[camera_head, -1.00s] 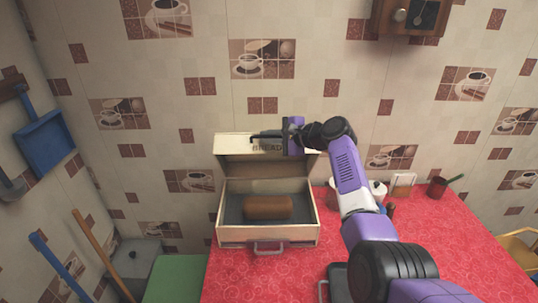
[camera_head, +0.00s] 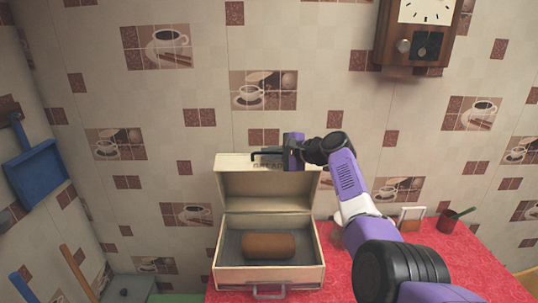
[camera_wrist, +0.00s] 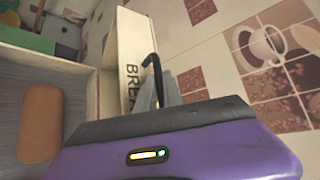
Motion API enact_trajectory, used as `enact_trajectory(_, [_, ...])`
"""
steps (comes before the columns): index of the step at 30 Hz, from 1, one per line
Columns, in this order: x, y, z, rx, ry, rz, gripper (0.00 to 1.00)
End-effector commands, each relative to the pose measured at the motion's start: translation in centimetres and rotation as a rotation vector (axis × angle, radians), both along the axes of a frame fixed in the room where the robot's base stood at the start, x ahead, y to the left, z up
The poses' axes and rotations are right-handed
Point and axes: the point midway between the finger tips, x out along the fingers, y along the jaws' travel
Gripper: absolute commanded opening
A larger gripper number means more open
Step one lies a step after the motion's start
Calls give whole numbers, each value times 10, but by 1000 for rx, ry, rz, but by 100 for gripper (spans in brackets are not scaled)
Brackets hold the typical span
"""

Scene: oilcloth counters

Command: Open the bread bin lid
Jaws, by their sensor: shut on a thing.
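The bread bin (camera_head: 225,245) is a cream box on the red counter, with its lid (camera_head: 232,163) raised and its inside open to view. A brown loaf (camera_head: 269,246) lies inside; it also shows at the left of the wrist view (camera_wrist: 40,122). My gripper (camera_head: 268,156) is at the raised lid's front edge, partly covering the lettering. In the wrist view, my gripper's grey fingers (camera_wrist: 158,97) are shut on the dark lid handle (camera_wrist: 150,62), beside the lettered lid panel (camera_wrist: 129,50). The fingers' exact contact is partly hidden by the gripper body.
The tiled wall rises close behind the bin. A clock (camera_head: 420,30) hangs at upper right. A small framed card (camera_head: 411,218) and a dark red cup (camera_head: 447,221) stand on the counter (camera_head: 475,262) to the right. A grey handle (camera_head: 268,291) is at the bin's front.

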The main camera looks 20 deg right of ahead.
Motion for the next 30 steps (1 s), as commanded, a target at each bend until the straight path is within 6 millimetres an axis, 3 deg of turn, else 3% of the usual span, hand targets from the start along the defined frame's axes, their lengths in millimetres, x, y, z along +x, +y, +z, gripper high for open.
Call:
enact_trajectory(1, [0, -1, 0, 2, 0, -2, 0])
enact_trajectory(3, [0, -1, 0, 1, 0, -2, 20])
enact_trajectory(17, [-7, -5, 2, 0, -1, -1, 20])
enact_trajectory(30, [-50, -31, 21, 0, -4, -3, 20])
